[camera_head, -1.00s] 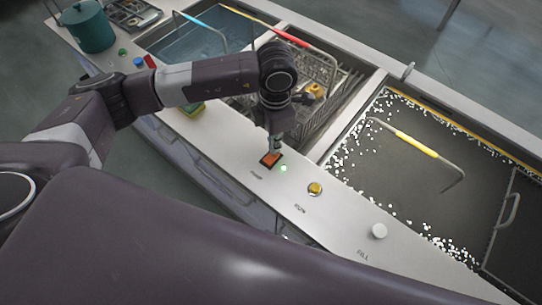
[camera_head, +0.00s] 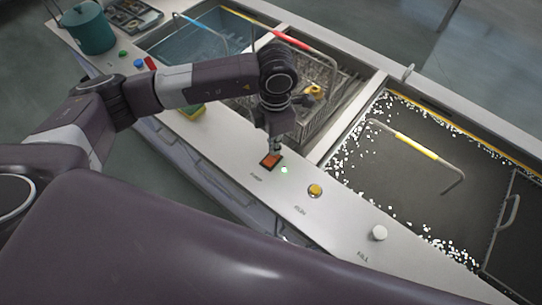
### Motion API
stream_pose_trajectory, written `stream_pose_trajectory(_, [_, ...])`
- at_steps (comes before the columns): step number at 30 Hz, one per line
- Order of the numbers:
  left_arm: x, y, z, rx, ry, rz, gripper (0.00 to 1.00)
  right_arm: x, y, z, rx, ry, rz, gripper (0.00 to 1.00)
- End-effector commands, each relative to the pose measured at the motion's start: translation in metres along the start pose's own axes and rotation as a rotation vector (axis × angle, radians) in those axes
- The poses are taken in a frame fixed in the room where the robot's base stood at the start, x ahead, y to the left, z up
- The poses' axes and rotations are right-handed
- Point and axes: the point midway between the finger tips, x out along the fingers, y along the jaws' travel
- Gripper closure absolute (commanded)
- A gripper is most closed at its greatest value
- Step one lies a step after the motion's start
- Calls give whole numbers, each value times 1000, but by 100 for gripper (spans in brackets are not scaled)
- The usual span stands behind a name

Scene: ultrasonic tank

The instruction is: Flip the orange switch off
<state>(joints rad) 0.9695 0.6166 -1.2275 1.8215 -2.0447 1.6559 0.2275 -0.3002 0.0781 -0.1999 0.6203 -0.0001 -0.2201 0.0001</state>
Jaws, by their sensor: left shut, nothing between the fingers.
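The orange switch (camera_head: 271,161) sits in a dark frame on the pale front panel of the tank bench. A small green light (camera_head: 284,170) glows just to its right. My left gripper (camera_head: 275,149) is shut and empty, pointing down at the far edge of the switch. Its tips are at or just above the switch; I cannot tell whether they touch. My right gripper is not in view.
A yellow button (camera_head: 315,190) and a white knob (camera_head: 379,232) sit further right on the panel. Behind are a wire basket (camera_head: 322,128) and a tank with a yellow-handled bar (camera_head: 416,146). A yellow-green sponge (camera_head: 192,111) lies left.

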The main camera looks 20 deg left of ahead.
Motion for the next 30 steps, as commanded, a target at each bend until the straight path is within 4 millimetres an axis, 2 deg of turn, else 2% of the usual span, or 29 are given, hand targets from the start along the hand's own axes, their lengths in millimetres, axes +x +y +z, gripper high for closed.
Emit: stream_pose_trajectory(30, [12, 0, 0, 0, 0, 0, 100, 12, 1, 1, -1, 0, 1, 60])
